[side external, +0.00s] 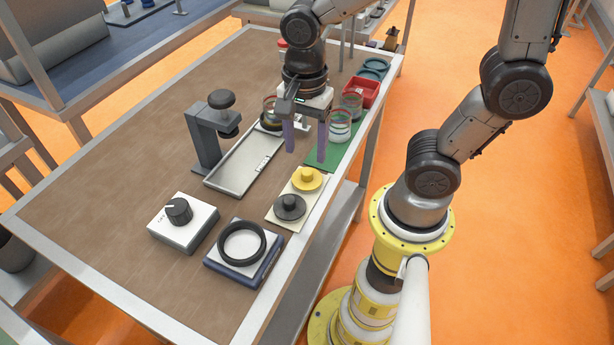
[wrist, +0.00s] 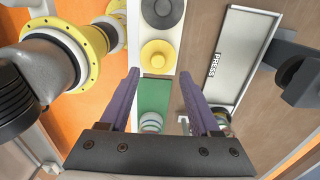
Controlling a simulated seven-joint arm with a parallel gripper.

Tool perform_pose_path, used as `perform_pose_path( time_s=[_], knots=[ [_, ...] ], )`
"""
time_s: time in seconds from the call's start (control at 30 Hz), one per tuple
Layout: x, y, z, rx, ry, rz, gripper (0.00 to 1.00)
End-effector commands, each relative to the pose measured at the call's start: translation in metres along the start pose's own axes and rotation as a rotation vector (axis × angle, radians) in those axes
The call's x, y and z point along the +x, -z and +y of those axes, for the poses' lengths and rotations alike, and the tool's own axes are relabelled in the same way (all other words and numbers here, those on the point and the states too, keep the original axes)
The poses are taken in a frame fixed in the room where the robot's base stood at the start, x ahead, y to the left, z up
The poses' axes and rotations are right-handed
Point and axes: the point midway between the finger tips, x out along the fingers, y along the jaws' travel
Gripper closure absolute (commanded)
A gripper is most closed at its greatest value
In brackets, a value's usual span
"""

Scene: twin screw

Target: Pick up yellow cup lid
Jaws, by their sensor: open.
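The yellow cup lid (side external: 307,178) is a round disc with a raised knob. It lies on a pale board next to a dark grey lid (side external: 290,206). My gripper (side external: 306,157) is open and empty, with its two purple fingers pointing down above the table, just behind the yellow lid. In the wrist view the yellow lid (wrist: 158,56) is ahead of and between the fingertips of my gripper (wrist: 158,75), apart from them. The grey lid (wrist: 163,10) is cut off at the top edge there.
A metal tray (side external: 232,180) marked PRESS and a black press stand (side external: 205,135) are left of my gripper. Clear cups (side external: 339,128) stand on a green mat (side external: 318,157) near a red bin (side external: 362,92). A dial box (side external: 183,222) and a ringed pad (side external: 243,247) are in front.

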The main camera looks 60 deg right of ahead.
Motion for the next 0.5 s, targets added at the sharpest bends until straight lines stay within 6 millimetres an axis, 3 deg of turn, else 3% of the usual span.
perform_pose_path(
  time_s=[0.5],
  knots=[
    [0.053, 0.0, 0.004, 0.0, -0.002, 0.0, 0.36]
  ],
)
